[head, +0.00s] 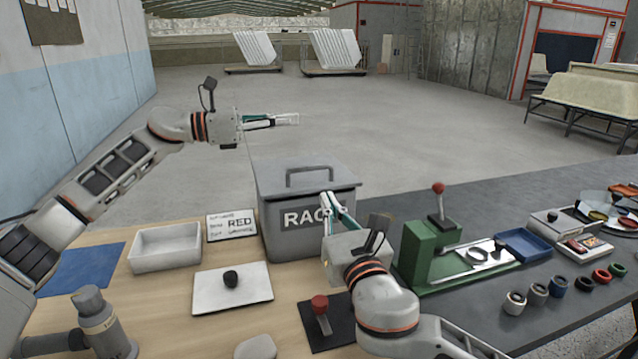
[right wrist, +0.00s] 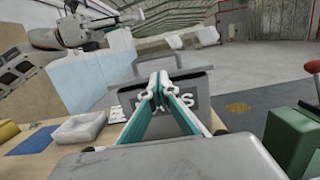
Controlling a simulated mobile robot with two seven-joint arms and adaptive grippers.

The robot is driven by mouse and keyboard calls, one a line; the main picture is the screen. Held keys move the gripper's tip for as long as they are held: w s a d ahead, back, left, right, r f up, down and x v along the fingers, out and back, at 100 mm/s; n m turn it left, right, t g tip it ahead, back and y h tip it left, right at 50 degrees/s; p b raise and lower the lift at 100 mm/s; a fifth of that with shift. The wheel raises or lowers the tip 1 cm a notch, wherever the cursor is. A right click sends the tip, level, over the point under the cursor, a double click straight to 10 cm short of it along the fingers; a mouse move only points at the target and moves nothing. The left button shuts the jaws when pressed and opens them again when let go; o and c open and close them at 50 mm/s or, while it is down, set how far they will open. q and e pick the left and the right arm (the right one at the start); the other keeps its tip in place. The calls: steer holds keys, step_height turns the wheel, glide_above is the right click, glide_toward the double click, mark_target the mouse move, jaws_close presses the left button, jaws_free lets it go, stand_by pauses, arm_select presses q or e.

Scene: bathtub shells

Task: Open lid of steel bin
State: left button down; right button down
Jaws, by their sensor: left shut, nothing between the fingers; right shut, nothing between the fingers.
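The grey steel bin (head: 284,241), lettered RAGS, stands upright at the back of the table in the head view. Its flat lid (head: 274,183) lies closed on top and has a raised bar handle (head: 308,170). My right gripper (head: 327,201) is shut and empty at the front of the bin, near the lid's front edge; I cannot tell whether it touches. In the right wrist view its fingertips (right wrist: 159,80) overlap the lid (right wrist: 122,84) and hide part of the lettering. My left gripper (head: 297,119) is shut and empty, held in the air above and behind the bin.
A green press (head: 428,255) with a red-knobbed lever stands close on the right.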

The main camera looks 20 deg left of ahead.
mark_target(315, 170)
steer(key=x, duration=0.7)
steer(key=shift+w, duration=0.3)
steer(key=shift+a+r, duration=0.1)
steer(key=shift+r, duration=0.05)
steer(key=shift+w+a+r, duration=0.1)
steer(key=shift+r, duration=0.55)
arm_select(q)
steer(key=c, duration=2.2)
jaws_free()
steer(key=shift+o, duration=0.2)
